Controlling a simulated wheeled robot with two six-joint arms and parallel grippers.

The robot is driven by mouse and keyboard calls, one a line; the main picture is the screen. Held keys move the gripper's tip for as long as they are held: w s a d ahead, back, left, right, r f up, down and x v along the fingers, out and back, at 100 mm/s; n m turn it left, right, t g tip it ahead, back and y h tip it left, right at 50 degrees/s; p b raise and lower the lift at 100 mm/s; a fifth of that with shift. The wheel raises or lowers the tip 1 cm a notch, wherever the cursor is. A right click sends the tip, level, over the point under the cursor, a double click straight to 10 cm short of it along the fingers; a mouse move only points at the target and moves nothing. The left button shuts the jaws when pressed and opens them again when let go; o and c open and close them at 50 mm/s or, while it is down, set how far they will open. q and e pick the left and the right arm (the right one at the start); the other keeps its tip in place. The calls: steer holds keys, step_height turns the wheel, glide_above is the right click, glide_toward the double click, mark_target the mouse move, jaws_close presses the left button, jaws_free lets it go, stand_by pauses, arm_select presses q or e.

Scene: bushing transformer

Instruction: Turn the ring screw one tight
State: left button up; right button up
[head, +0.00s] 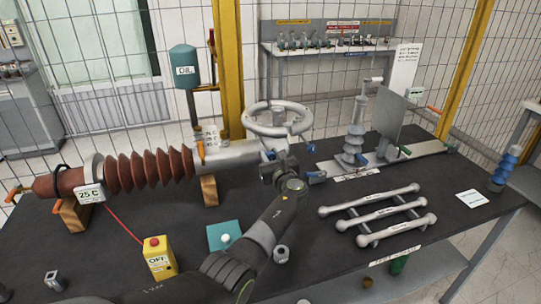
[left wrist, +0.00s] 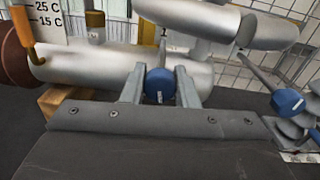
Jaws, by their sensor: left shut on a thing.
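A blue round screw head (left wrist: 160,85) with a white mark sits low on the grey metal cylinder (left wrist: 105,72) of the bushing. My left gripper (head: 276,166) reaches the cylinder's right end from the front. In the left wrist view its two fingers stand on either side of the blue head, shut on it. In the head view the gripper largely hides this head. Another blue knob (left wrist: 288,101) shows at the right of the wrist view. The grey handwheel ring (head: 278,119) stands above the cylinder. My right gripper is not in view.
The brown ribbed bushing (head: 150,170) rests on wooden blocks (head: 209,190) at left. A yellow OFF box (head: 159,257) and teal pad (head: 217,236) lie in front. Grey bars (head: 378,213) lie at right. A paper card (head: 472,198) lies near the table's right edge.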

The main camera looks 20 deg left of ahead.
arm_select(q)
steer(key=shift+f, duration=0.1)
steer(key=o, duration=1)
